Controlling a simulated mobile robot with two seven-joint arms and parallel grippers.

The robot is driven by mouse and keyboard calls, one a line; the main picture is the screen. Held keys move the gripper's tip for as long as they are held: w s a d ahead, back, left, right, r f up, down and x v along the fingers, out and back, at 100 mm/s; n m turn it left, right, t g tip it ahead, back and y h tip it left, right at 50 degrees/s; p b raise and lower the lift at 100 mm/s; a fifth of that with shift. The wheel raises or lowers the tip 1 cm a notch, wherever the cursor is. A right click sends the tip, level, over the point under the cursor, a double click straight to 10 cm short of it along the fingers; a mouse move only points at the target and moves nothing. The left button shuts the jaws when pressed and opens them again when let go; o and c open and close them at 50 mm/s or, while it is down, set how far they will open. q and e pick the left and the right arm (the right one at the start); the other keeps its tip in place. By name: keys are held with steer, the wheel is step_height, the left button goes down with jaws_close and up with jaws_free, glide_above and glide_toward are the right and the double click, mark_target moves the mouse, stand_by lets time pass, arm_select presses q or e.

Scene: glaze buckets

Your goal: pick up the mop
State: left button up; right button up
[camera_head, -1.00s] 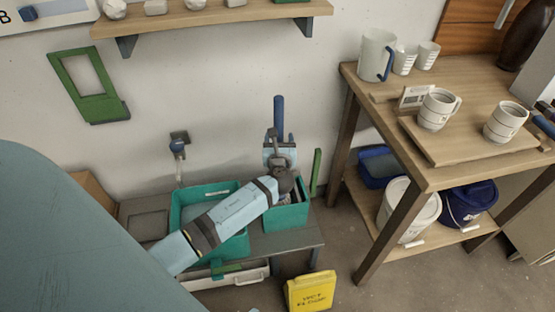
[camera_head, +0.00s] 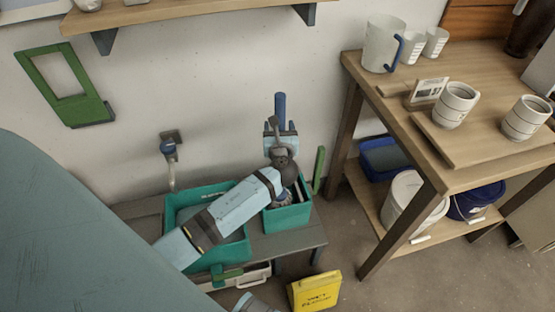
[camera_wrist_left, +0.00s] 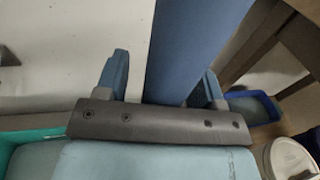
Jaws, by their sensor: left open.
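The mop's blue handle (camera_head: 280,104) stands upright above the smaller teal bucket (camera_head: 288,219) by the wall. Something grey, perhaps the mop head, shows inside that bucket, partly hidden by my arm. My left gripper (camera_head: 280,132) is at the handle, its fingers pointing up. In the left wrist view the handle (camera_wrist_left: 190,50) rises between the two open fingers (camera_wrist_left: 162,85), with a gap seen on the left and little or none on the right. Where the handle runs below the gripper is hidden. My right gripper is not in view.
A larger teal tub (camera_head: 180,208) stands left of the bucket on a low grey bench (camera_head: 309,236). A wooden table (camera_head: 437,180) with cups is at right, close to the bench. A yellow sign (camera_head: 315,291) stands on the floor in front. A wall shelf (camera_head: 180,14) is above.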

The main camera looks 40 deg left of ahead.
arm_select(q)
steer(key=shift+s+d+r, duration=0.1)
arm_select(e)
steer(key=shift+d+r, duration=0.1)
arm_select(q)
steer(key=c, duration=1)
steer(key=shift+c, duration=0.3)
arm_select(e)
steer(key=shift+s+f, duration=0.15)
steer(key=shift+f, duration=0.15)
arm_select(q)
steer(key=shift+r, duration=0.15)
